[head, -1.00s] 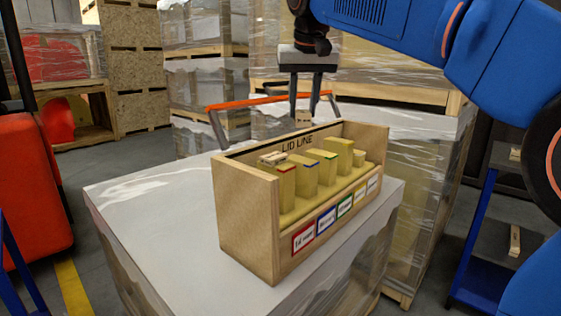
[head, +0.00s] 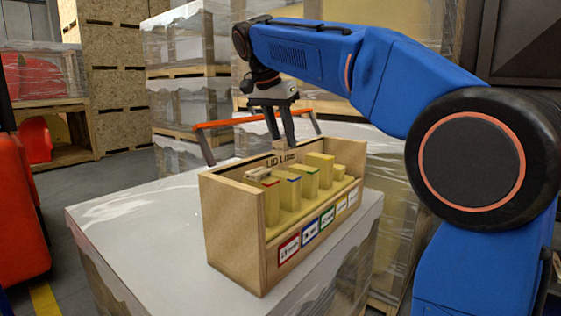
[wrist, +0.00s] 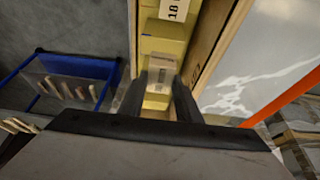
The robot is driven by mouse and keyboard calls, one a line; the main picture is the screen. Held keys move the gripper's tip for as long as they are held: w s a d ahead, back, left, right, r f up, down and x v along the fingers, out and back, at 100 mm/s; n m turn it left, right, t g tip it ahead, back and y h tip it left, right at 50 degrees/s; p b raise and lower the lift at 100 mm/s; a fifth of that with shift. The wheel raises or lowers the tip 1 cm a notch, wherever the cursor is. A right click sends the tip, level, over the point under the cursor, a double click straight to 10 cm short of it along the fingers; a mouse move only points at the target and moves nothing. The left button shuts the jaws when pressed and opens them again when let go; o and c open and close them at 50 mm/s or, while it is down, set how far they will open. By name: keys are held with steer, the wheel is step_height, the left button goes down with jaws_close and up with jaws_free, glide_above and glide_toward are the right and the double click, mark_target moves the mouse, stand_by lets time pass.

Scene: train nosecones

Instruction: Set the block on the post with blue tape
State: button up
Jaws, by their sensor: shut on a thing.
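My gripper (head: 284,141) is shut on a small light wooden block. The block (wrist: 162,70) shows between the fingertips in the wrist view, with yellow posts beneath it. In the head view the gripper is at the back of the wooden box (head: 232,230), above the posts. The post with blue tape (head: 290,194) stands second from the left; its blue tape band is near its top. The block looks apart from the posts, but its height above them is hard to judge.
The red-taped post (head: 271,203) has a small wooden piece (head: 258,174) on top. Green-taped (head: 307,184) and yellow-taped (head: 320,168) posts stand right of the blue one, then a shorter post (head: 338,171). The box's walls enclose them. An orange-topped bar (head: 225,122) is behind.

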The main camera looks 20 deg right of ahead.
mark_target(283, 155)
steer(key=shift+f, duration=2.95)
steer(key=shift+f, duration=0.1)
steer(key=o, duration=1.1)
steer(key=shift+o, duration=0.2)
steer(key=v, duration=1.2)
steer(key=shift+s+d, duration=0.1)
